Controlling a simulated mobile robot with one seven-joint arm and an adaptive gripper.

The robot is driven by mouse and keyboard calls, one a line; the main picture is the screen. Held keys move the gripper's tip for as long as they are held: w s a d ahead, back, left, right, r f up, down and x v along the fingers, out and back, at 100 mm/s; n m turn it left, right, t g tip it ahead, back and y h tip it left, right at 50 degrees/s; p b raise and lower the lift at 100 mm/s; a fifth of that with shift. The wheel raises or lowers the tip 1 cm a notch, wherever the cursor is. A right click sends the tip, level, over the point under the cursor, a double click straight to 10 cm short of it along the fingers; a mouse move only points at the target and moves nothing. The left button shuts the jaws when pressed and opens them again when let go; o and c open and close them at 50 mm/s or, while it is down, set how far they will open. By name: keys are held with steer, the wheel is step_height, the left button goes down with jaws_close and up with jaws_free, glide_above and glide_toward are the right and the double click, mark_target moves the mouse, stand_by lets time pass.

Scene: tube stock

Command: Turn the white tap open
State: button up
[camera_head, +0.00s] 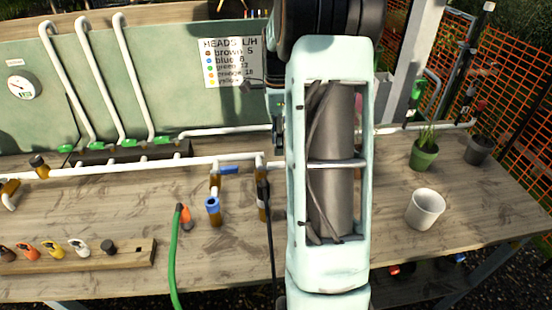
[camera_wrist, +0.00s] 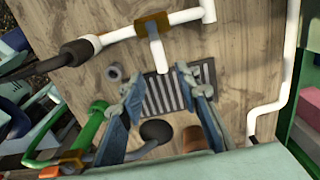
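In the wrist view, a white pipe crosses the top with a brass-coloured fitting (camera_wrist: 152,24) on it. A short white bar (camera_wrist: 158,54) sticks out from this fitting toward my gripper; it looks like the lever of the white tap. My gripper (camera_wrist: 163,90) is open, its two blue-grey fingers apart and nothing held between them. The bar's end lies beyond the fingers, roughly in line with the gap, and does not seem to touch them. In the head view my arm hides the gripper and this tap.
In the head view, a blue tap lever (camera_head: 228,170) sits on the white pipework. A green hose (camera_head: 175,255), a nozzle board (camera_head: 130,255), a white pot (camera_head: 425,208) and a potted plant (camera_head: 424,155) are on the bench. A dark grate (camera_wrist: 160,97) lies below the fingers.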

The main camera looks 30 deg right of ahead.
mark_target(278, 163)
step_height(278, 163, down, 7)
stand_by(0.3)
jaws_close()
stand_by(0.4)
